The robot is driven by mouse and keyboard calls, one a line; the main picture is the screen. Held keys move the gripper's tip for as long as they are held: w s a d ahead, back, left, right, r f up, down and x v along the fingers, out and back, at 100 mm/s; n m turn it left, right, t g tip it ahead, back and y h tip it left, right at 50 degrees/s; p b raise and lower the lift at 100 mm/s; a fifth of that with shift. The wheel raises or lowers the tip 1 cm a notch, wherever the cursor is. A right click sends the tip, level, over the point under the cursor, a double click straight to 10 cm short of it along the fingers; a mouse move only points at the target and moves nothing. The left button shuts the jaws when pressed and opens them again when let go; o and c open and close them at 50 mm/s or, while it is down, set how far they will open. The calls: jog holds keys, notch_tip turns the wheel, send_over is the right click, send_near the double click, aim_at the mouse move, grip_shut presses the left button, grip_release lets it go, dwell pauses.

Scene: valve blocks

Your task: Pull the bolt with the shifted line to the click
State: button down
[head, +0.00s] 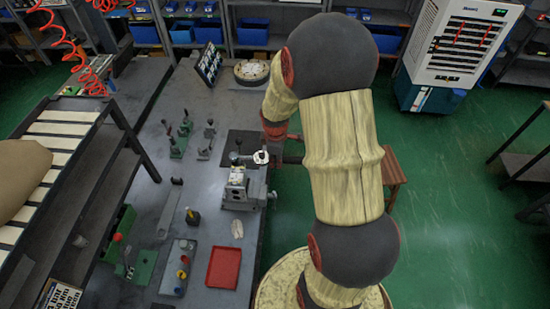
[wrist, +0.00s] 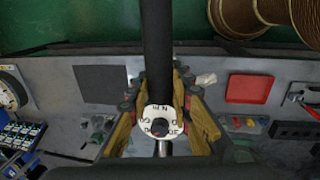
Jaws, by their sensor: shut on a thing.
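The grey valve block (head: 240,188) stands on the bench's right edge in the head view. A round white disc with dark marks (head: 261,157) shows at its upper right. In the wrist view the disc (wrist: 159,124) lies between the fingers of my gripper (wrist: 158,98), and a thick black rod (wrist: 157,45) runs up from it. My gripper is shut on the black rod, one yellowish finger on each side. A bright metal pin (wrist: 162,149) shows below the disc. I cannot make out a shifted line; my arm and fingers hide part of the block.
A red tray (head: 223,267) lies on the bench in front of the block. Several small levers (head: 185,127) stand to the left. A round dial-like part (head: 252,72) is at the back. A rack (head: 75,150) borders the left.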

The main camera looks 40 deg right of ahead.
notch_tip(320, 180, down, 7)
dwell(1.3)
jog(key=shift+d, duration=0.1)
jog(key=shift+f+b, duration=1.95)
jog(key=shift+f, duration=0.45)
jog(key=shift+f+b, duration=0.5)
jog(key=shift+f, duration=0.45)
dwell(0.5)
jog(key=shift+s+a+m+b, duration=0.8)
jog(key=shift+a+m+b, duration=0.2)
jog(key=shift+b, duration=0.75)
